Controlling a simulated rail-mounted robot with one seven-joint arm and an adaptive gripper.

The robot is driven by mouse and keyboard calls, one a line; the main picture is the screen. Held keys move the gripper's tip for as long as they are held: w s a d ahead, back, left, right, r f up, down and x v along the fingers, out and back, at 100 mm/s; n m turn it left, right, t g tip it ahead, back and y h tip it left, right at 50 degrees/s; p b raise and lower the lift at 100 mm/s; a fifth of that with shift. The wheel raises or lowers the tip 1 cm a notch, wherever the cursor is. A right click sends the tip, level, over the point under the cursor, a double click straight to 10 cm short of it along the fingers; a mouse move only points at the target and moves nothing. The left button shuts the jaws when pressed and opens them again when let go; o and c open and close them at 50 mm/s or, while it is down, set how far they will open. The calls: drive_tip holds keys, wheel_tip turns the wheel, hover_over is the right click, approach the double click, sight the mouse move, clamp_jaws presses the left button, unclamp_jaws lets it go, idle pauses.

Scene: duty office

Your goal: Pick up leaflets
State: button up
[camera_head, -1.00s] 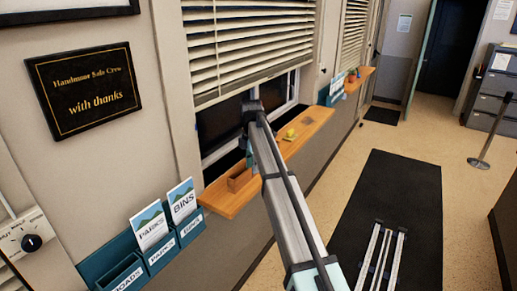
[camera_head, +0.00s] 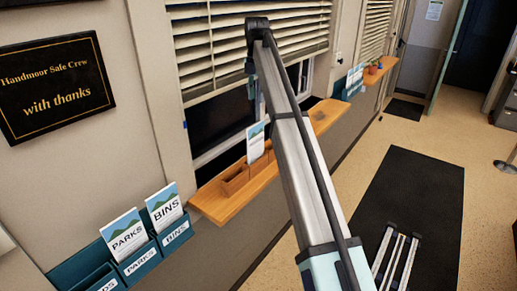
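A PARKS leaflet (camera_head: 125,236) and a BINS leaflet (camera_head: 165,207) stand in labelled pockets of a teal wall rack (camera_head: 141,264) at the lower left. The pocket left of PARKS, its label cut to "DS", shows no leaflet. Another white leaflet (camera_head: 256,146) with a blue-green top is upright at the small wooden holder (camera_head: 235,180) on the wooden ledge. Whether it rests in the holder or hangs above it is unclear. My gripper (camera_head: 252,104) points down just above this leaflet, small and partly covered by my arm; its fingers cannot be made out.
The wooden ledge (camera_head: 222,208) runs under a window with blinds. A second ledge farther back holds a plant pot (camera_head: 373,69) beside another teal rack (camera_head: 354,83) with leaflets. A black plaque (camera_head: 55,86) hangs at left. A dark mat (camera_head: 420,185) covers the floor at right.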

drive_tip(key=b, duration=0.2)
hover_over(257, 135)
wheel_tip(257, 135, down, 11)
drive_tip(key=shift+w+f, duration=0.1)
drive_tip(key=shift+w+f+p, duration=0.2)
drive_tip(key=shift+f+p, duration=1.1)
drive_tip(key=shift+f, duration=1.5)
clamp_jaws()
